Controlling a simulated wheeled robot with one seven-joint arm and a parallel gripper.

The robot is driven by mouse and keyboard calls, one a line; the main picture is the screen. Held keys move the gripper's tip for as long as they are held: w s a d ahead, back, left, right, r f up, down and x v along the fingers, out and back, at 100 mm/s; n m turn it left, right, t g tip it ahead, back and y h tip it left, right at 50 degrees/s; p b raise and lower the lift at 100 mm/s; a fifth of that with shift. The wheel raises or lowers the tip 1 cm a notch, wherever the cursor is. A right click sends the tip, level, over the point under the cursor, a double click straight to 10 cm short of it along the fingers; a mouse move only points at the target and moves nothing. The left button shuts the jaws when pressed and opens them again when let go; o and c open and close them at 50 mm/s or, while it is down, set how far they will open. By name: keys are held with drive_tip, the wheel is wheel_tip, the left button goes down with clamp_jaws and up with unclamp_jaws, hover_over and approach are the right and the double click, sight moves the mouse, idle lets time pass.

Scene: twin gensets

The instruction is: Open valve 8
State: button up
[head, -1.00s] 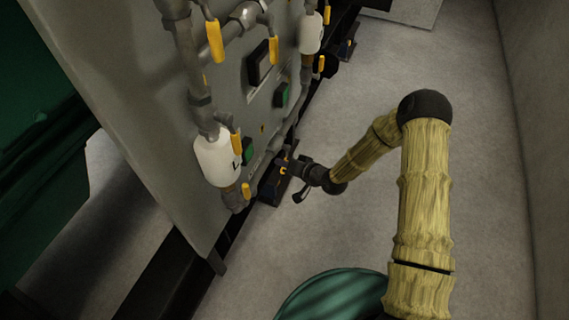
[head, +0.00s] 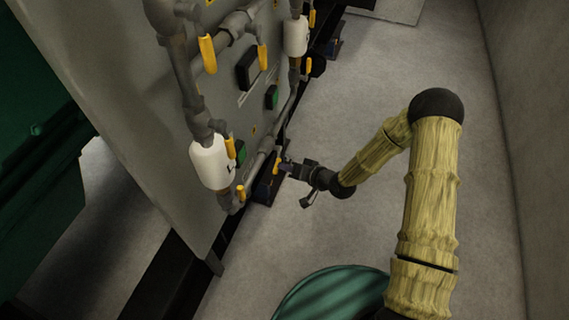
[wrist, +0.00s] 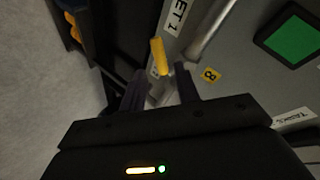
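The yellow valve handle (wrist: 160,57) beside a yellow tag marked 8 (wrist: 211,75) shows in the wrist view, just ahead of my gripper (wrist: 159,72). The two dark fingers are apart, and the handle's near end shows between their tips. I cannot tell whether either finger touches it. In the head view, my gripper (head: 287,166) is low beside the panel, next to the small yellow handle (head: 277,164). The fingers are small and dark there, and the valve body behind the handle is hard to make out.
The grey panel (head: 120,110) carries pipes, other yellow handles (head: 208,54) and white cylinders (head: 211,163). A green square (wrist: 295,40) is at the wrist view's right. Open grey floor (head: 385,60) lies right of the panel, up to a wall (head: 510,120).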

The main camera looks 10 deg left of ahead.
drive_tip(key=shift+v, duration=1.1)
drive_tip(key=shift+f, duration=0.1)
drive_tip(key=shift+c, duration=0.2)
drive_tip(key=c, duration=0.4)
drive_tip(key=shift+d+f+m, duration=0.2)
drive_tip(key=shift+f+m, duration=0.2)
drive_tip(key=shift+f, duration=0.05)
clamp_jaws()
drive_tip(key=shift+w+d+f+m+b, duration=0.15)
drive_tip(key=shift+d+f+m+b, duration=0.55)
drive_tip(key=shift+m+b, duration=1.7)
drive_tip(key=shift+w+d+f+m+b, duration=0.2)
drive_tip(key=shift+d+m+b, duration=1.05)
drive_tip(key=shift+m, duration=1.95)
drive_tip(key=shift+w+d+f+m+b, duration=0.1)
drive_tip(key=shift+d+f+m+b, duration=0.45)
drive_tip(key=shift+m+b, duration=2)
drive_tip(key=shift+m, duration=0.25)
